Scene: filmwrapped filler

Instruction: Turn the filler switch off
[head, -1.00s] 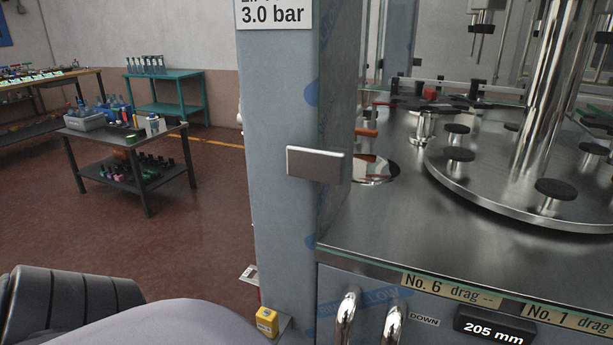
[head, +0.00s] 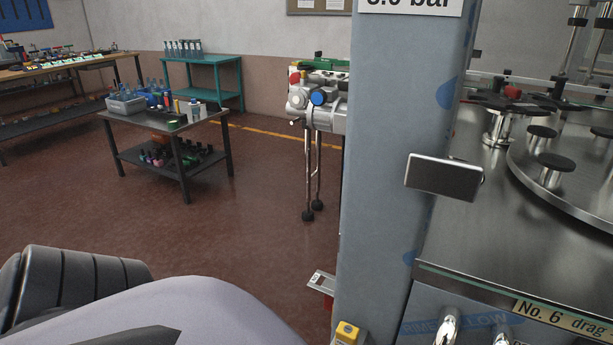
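The filler (head: 470,235) stands on the right in the head view, with a steel deck, a round carousel and a blue-grey corner post (head: 385,200). A small grey rectangular plate or box (head: 443,177) sticks out at the post's right edge. A small yellow box (head: 347,332) shows at the foot of the post, cut by the bottom edge. I cannot tell which part is the filler switch, or whether it is on or off. Neither of my grippers is in view; parts of my own body fill the lower left.
A dark two-shelf table (head: 150,130) with bins and bottles stands on the left. A teal table (head: 225,85) with bottles is behind it, and a long workbench (head: 60,75) at far left. A machine on thin legs (head: 318,105) stands behind the post. Red-brown floor between is open.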

